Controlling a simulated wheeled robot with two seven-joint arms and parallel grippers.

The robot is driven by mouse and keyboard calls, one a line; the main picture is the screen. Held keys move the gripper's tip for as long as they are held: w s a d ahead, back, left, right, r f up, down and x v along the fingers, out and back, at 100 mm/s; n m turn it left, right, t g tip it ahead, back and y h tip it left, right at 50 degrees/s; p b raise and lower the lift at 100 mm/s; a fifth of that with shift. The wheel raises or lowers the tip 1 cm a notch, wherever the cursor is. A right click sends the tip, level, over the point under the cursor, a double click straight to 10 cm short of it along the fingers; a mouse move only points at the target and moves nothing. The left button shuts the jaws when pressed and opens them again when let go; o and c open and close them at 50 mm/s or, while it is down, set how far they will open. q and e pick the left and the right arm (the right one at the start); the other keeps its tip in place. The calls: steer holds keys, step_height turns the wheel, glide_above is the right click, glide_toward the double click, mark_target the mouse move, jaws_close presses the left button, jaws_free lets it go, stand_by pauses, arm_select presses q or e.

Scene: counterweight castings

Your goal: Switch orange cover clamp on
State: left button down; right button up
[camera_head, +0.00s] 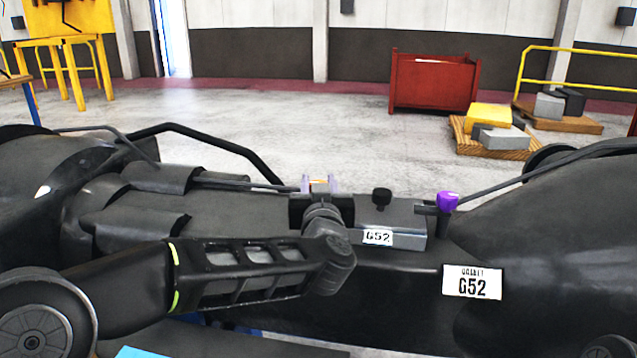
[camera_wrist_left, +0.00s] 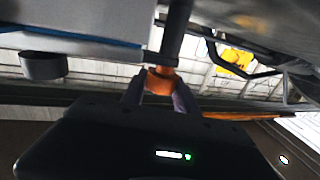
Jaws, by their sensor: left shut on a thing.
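The orange clamp knob (camera_wrist_left: 161,80) sits between the fingers of my left gripper (camera_wrist_left: 160,90) in the left wrist view, on a dark stem. The gripper is shut on it. In the head view my left gripper (camera_head: 320,185) is at the left end of a grey box labelled G52 (camera_head: 405,222), and only a sliver of orange shows between its fingers. A purple knob (camera_head: 447,201) stands at the box's right end, and a black knob (camera_head: 381,197) is on its top. My right gripper is in neither view.
Large dark castings flank the box, with a white G52 plate (camera_head: 472,282) on the front. Dark hoses and a bent rail (camera_head: 215,145) run behind. A red bin (camera_head: 433,82) and pallets with blocks (camera_head: 490,130) stand on the open floor beyond.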

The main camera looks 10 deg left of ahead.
arm_select(q)
steer(key=c, duration=0.9)
jaws_free()
steer(key=shift+c, duration=0.2)
steer(key=shift+s, duration=0.1)
steer(key=b+v, duration=0.1)
steer(key=v, duration=0.6)
steer(key=shift+s, duration=0.2)
steer(key=shift+s+d, duration=0.1)
